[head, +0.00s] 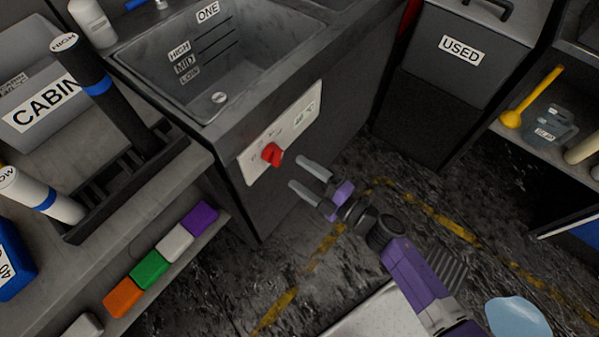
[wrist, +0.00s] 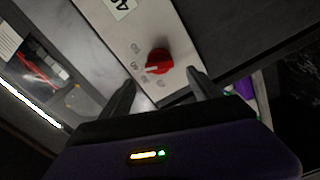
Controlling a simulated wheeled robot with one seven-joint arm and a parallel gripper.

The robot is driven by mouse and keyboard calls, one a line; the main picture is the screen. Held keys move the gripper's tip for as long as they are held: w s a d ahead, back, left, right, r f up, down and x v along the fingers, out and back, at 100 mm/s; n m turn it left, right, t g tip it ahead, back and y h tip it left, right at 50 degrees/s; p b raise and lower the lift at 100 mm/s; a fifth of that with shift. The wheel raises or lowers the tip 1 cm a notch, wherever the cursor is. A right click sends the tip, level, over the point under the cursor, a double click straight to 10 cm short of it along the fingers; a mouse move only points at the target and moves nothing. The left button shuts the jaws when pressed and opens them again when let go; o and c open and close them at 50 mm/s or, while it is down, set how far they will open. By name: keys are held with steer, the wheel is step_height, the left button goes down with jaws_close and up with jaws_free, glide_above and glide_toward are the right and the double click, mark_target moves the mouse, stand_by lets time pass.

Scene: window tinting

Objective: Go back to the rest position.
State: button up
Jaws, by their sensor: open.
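My gripper (head: 311,180) is open and empty, with its two grey fingers spread toward the red knob (head: 271,155) on the pale control panel (head: 300,118) of the sink unit. In the head view the fingertips are a short way right of the knob and look apart from it. In the wrist view the red knob (wrist: 158,61) shows beyond and between the two fingers (wrist: 163,80), with nothing held. My purple arm reaches in from the lower right.
A grey sink (head: 225,60) marked ONE is above the panel. A bin (head: 455,65) labelled USED stands at the back right. Coloured blocks (head: 150,268) lie on the left shelf, below a rack of rolls (head: 105,90). Dark floor (head: 345,210) with yellow lines is open around my arm.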

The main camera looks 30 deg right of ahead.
stand_by(0.3)
step_height(320, 180, up, 7)
steer(key=s+d+m+t+h, duration=0.2)
steer(key=s+m+h, duration=0.1)
steer(key=m, duration=0.3)
steer(key=s+a+r+m+g+h, duration=0.1)
steer(key=s+r+m, duration=0.2)
steer(key=s, duration=0.5)
steer(key=s+a+r+m+g, duration=0.1)
steer(key=s+r+m, duration=0.3)
steer(key=s, duration=0.4)
steer(key=s+a+r+m+g+h, duration=0.1)
steer(key=s+r+m, duration=0.3)
steer(key=s, duration=0.4)
steer(key=shift+s+a+m+g+h, duration=0.2)
steer(key=shift+a+m+g+h, duration=0.15)
steer(key=shift+g, duration=0.35)
